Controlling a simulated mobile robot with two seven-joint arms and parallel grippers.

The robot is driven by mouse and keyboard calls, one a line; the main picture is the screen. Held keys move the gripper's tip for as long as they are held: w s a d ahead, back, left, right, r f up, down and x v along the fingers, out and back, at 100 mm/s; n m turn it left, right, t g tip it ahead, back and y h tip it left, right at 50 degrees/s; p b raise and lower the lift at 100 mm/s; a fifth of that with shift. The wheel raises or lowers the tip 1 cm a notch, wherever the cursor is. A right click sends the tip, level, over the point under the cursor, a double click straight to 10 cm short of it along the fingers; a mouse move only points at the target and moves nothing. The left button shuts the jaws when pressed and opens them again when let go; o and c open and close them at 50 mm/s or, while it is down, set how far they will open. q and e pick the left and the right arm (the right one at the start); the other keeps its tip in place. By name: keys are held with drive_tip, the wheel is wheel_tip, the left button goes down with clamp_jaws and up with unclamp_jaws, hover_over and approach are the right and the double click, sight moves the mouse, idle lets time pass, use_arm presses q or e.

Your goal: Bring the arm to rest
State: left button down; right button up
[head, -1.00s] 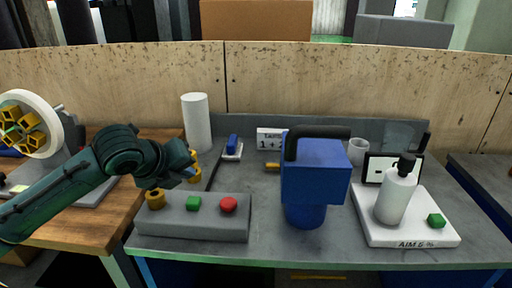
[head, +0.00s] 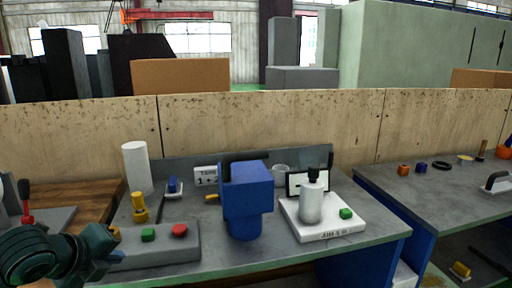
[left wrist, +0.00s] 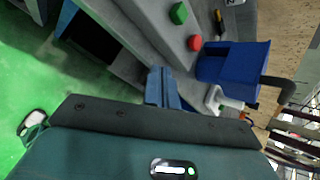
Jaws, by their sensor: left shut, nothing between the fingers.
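My left arm is dark green and comes in at the lower left of the head view. Its gripper (head: 112,240) is beside the left end of the grey button box (head: 155,256), seen small and partly cut by the arm. In the left wrist view the gripper (left wrist: 163,78) shows its blue fingers together, shut and empty, pointing towards the workbench edge. My right gripper is not in view.
The button box carries a green button (head: 148,234) and a red button (head: 180,230). A blue machine (head: 246,200) stands right of it, then a white scale (head: 335,226) with a white bottle (head: 312,205). Green floor (left wrist: 50,90) lies open beside the bench.

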use_arm(q)
drive_tip(key=s+d+f+n+h+p, duration=0.35)
drive_tip(key=d+f+n, duration=0.55)
drive_tip(key=f+n, duration=0.3)
drive_tip(key=s+d+f+n+y+p, duration=0.1)
drive_tip(key=s+d+f+n, duration=0.1)
drive_tip(key=s+f+n, duration=0.2)
drive_tip(key=s+d+f+n+t+y, duration=0.1)
drive_tip(key=s+d+f+n, duration=0.2)
drive_tip(key=s, duration=0.7)
wheel_tip(320, 180, down, 2)
drive_tip(key=n, duration=0.4)
drive_tip(key=shift+d+t+p, duration=0.15)
drive_tip(key=shift+t+p, duration=0.15)
drive_tip(key=shift+p, duration=0.1)
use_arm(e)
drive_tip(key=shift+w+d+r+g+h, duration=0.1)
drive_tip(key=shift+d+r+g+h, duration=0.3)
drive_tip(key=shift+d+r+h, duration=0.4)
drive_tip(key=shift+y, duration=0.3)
